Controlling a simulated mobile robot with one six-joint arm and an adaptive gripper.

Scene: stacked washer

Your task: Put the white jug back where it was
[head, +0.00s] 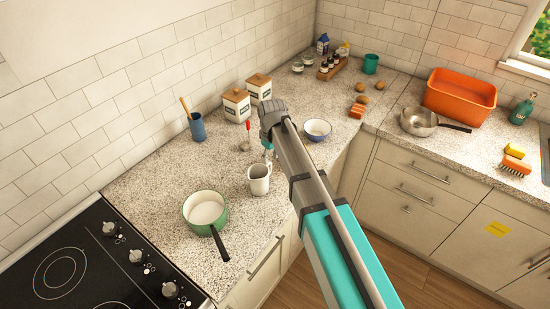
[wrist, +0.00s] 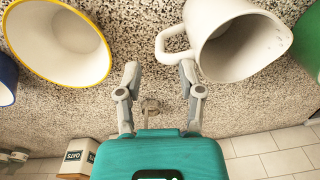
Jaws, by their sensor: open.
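The white jug (head: 259,182) stands upright on the speckled counter, right of the green saucepan. In the wrist view the jug (wrist: 240,45) is at the upper right, its mouth showing and its handle pointing left. My gripper (head: 268,153) is just behind the jug in the head view, partly hidden by my arm. In the wrist view my gripper (wrist: 160,72) is open and empty. The handle lies just beyond the space between the fingertips, close to the right one; I cannot tell whether they touch.
A yellow-rimmed white bowl (wrist: 62,42) is left of the jug in the wrist view. A green saucepan (head: 205,212), a blue-and-white bowl (head: 317,130), a red-handled utensil (head: 246,135) and white canisters (head: 236,106) stand around.

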